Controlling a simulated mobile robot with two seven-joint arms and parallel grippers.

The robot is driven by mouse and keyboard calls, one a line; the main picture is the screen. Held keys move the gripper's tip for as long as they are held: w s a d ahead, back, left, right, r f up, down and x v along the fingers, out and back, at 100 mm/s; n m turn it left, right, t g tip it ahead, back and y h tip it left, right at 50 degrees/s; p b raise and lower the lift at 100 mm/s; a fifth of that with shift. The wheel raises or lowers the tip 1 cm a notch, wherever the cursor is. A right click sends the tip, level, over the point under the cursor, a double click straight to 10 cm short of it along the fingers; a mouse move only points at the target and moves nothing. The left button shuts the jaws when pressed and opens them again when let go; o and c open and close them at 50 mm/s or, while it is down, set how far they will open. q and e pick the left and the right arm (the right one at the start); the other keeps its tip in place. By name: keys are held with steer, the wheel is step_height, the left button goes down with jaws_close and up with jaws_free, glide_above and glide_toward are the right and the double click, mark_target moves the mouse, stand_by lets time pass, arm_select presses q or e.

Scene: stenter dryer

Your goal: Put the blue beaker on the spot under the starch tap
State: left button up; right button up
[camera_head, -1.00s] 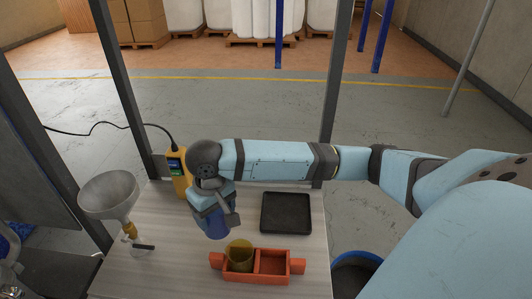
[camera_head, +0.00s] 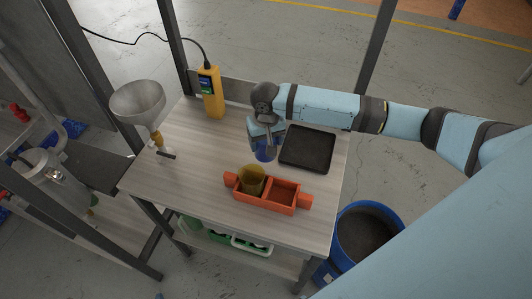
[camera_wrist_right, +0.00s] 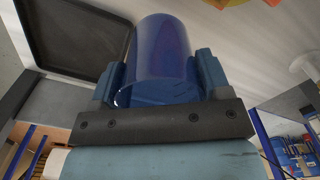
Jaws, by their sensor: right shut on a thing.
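The blue beaker (camera_head: 265,151) is in my right gripper (camera_head: 264,138), above the table in the head view. In the right wrist view the beaker (camera_wrist_right: 163,55) sits between the two blue fingers of the gripper (camera_wrist_right: 160,85), which are shut on it. A grey funnel-shaped hopper (camera_head: 138,101) with a brass tap (camera_head: 157,138) under it stands at the table's left side; it may be the starch tap, though no label can be read. The spot under it is hard to make out. My left gripper is not in view.
An orange two-part carrier (camera_head: 268,194) holds a yellow beaker (camera_head: 250,179) in its left compartment. A black tray (camera_head: 307,148) lies right of the gripper. A yellow device (camera_head: 211,92) stands at the back. The table (camera_head: 200,162) is clear between tap and carrier.

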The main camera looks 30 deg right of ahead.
steer(key=shift+f, duration=3.3)
steer(key=shift+f, duration=0.1)
steer(key=o, duration=0.9)
